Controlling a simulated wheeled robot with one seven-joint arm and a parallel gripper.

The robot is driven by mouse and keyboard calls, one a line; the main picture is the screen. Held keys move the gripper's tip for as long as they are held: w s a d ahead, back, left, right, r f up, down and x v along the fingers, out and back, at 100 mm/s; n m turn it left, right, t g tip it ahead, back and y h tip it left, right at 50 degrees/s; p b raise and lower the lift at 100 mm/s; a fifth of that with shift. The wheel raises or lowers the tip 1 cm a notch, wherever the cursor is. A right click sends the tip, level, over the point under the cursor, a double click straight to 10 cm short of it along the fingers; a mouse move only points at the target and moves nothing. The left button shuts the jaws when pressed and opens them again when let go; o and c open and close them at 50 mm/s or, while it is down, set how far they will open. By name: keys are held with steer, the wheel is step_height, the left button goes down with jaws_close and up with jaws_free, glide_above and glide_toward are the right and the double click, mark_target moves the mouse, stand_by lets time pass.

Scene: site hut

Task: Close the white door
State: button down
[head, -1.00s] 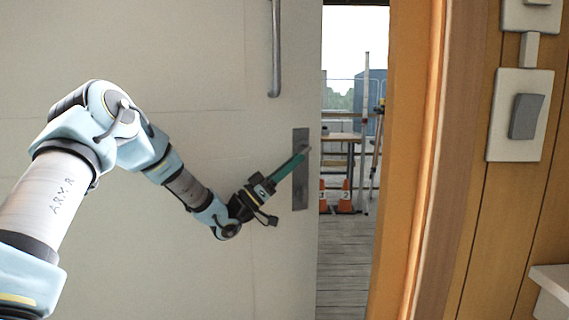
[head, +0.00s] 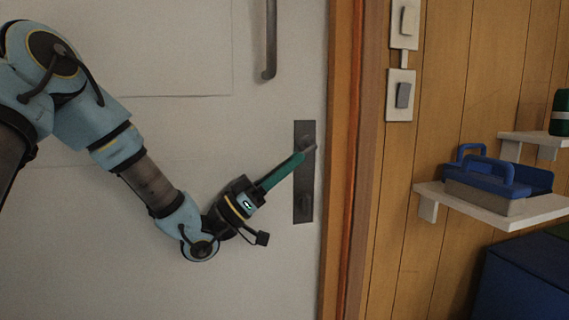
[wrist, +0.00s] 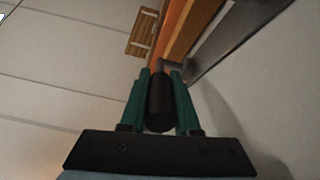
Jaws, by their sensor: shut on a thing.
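The white door (head: 190,60) fills the left and middle of the head view. Its right edge lies along the orange-brown frame (head: 341,150), and no gap to the outside shows. A dark plate (head: 304,190) on the door carries a lever handle (head: 311,149). My gripper (head: 301,158), with green fingers, reaches this handle from the lower left. In the wrist view, the fingers of my gripper (wrist: 160,74) are shut on the dark round handle (wrist: 159,108), one on each side. Whether the latch has caught cannot be seen.
A long vertical pull bar (head: 269,45) is on the door above the plate. Right of the frame are wood panelling, light switches (head: 403,95) and a white shelf (head: 455,203) with blue-handled tools. A dark blue box (head: 520,285) stands at the lower right.

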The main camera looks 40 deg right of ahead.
steer(key=shift+s+a+f+g+y, duration=0.1)
steer(key=shift+s+a+g+y, duration=0.15)
steer(key=shift+s, duration=0.25)
steer(key=shift+s+a+g+y, duration=0.1)
steer(key=shift+s+g, duration=0.25)
steer(key=shift+s, duration=0.1)
steer(key=c, duration=0.9)
jaws_free()
steer(key=shift+s+a+m, duration=0.1)
steer(key=shift+s+m, duration=0.2)
steer(key=shift+o, duration=1)
steer(key=shift+s+a, duration=0.1)
steer(key=shift+s, duration=0.05)
steer(key=shift+o, duration=0.2)
steer(key=shift+s+a, duration=0.2)
steer(key=shift+w+f, duration=0.1)
steer(key=shift+w, duration=0.2)
steer(key=b+v, duration=0.1)
steer(key=v, duration=0.9)
steer(key=shift+w+a+b, duration=0.2)
steer(key=shift+w+b, duration=0.05)
steer(key=shift+b, duration=0.15)
